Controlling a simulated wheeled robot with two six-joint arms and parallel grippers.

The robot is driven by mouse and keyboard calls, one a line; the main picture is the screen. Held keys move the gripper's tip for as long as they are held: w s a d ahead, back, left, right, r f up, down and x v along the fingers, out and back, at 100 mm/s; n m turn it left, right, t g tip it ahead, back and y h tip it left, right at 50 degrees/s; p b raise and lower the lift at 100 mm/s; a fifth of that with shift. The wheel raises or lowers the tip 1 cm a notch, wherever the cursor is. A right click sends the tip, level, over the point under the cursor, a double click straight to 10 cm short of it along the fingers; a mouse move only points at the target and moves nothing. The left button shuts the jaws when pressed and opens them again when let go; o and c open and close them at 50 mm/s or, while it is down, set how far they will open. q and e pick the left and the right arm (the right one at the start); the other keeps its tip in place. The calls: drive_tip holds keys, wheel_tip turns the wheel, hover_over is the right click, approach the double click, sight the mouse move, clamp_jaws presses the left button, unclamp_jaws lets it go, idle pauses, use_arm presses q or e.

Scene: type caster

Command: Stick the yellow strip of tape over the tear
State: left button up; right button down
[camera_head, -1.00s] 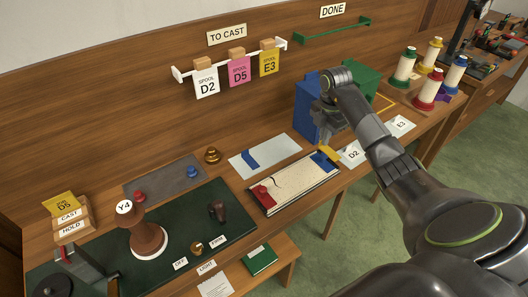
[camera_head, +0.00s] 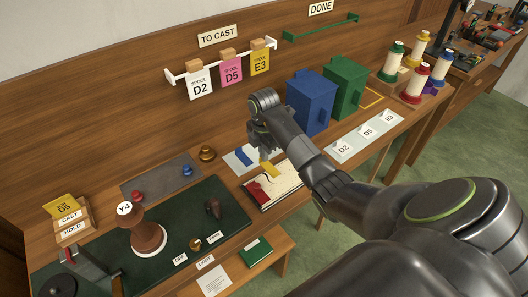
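My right gripper (camera_head: 266,154) reaches in from the right and is shut on the yellow strip of tape (camera_head: 270,170). The strip hangs just below the fingers, over the back part of a cream panel (camera_head: 287,182) with a dark edge. A red strip (camera_head: 256,190) lies at the panel's left end. The tear, a dark curved line beside the red strip, is partly covered and hard to make out. Whether the yellow strip touches the panel I cannot tell. My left gripper is not in view.
A pale sheet (camera_head: 232,164) with a blue strip (camera_head: 244,154) lies behind the panel, partly behind my gripper. Blue (camera_head: 311,103) and green (camera_head: 345,86) boxes stand behind my arm. A green mat (camera_head: 180,205) with a brown stand (camera_head: 147,236) lies left.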

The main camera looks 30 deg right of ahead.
drive_tip(key=b, duration=0.3)
hover_over(264, 173)
drive_tip(key=shift+f, duration=2.4)
drive_tip(key=shift+f+b, duration=0.6)
drive_tip(key=c, duration=2.1)
unclamp_jaws()
drive_tip(key=o, duration=0.5)
drive_tip(key=shift+r, duration=0.1)
wheel_tip(264, 173, up, 6)
drive_tip(key=p, duration=0.5)
